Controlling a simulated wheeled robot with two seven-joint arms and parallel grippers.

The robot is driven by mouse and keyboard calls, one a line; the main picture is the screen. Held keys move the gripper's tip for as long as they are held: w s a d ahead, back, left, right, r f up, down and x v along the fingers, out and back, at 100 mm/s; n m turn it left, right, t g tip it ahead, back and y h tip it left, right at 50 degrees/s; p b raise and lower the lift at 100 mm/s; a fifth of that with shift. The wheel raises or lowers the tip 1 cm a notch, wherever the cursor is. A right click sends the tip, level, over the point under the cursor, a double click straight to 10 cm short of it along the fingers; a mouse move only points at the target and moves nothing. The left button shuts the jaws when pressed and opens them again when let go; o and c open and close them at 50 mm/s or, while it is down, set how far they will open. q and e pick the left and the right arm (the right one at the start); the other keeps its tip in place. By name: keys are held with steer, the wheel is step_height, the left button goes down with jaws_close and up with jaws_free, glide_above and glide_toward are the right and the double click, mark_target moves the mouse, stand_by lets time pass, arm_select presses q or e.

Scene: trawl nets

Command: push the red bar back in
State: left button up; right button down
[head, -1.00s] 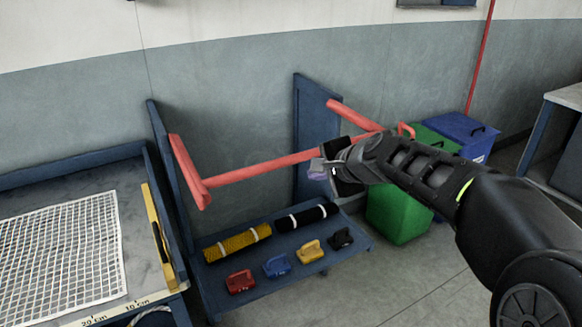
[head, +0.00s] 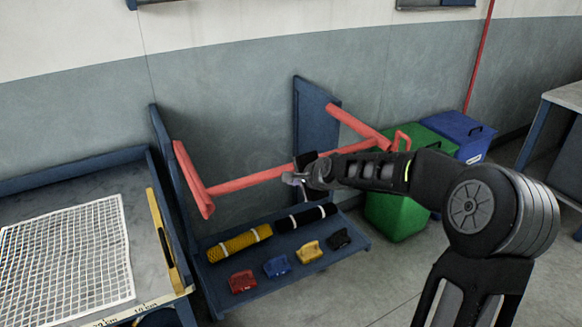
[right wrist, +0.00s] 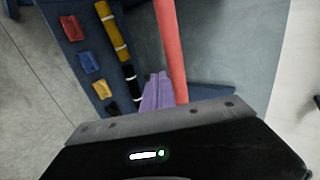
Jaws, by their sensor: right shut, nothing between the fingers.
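The long red bar (head: 250,180) runs across between two upright blue panels, above a blue shelf. It has a red crosspiece (head: 190,178) at its left end and another red crosspiece (head: 352,120) with a small loop handle (head: 402,140) at its right. My right gripper (head: 290,178) is shut and empty, close to the middle of the bar on its near side. In the right wrist view the shut pale purple fingertips (right wrist: 157,90) lie beside the red bar (right wrist: 171,50); I cannot tell whether they touch it. My left gripper is out of view.
The blue shelf (head: 228,301) below holds a yellow roll (head: 240,243), a black roll (head: 300,217) and several coloured clips. Green (head: 400,215) and blue (head: 470,128) bins stand behind my right arm. A netting table (head: 140,291) is at the left.

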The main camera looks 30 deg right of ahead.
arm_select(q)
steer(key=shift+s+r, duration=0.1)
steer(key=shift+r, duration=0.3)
arm_select(e)
steer(key=shift+w+r, duration=0.15)
steer(key=shift+w, duration=0.6)
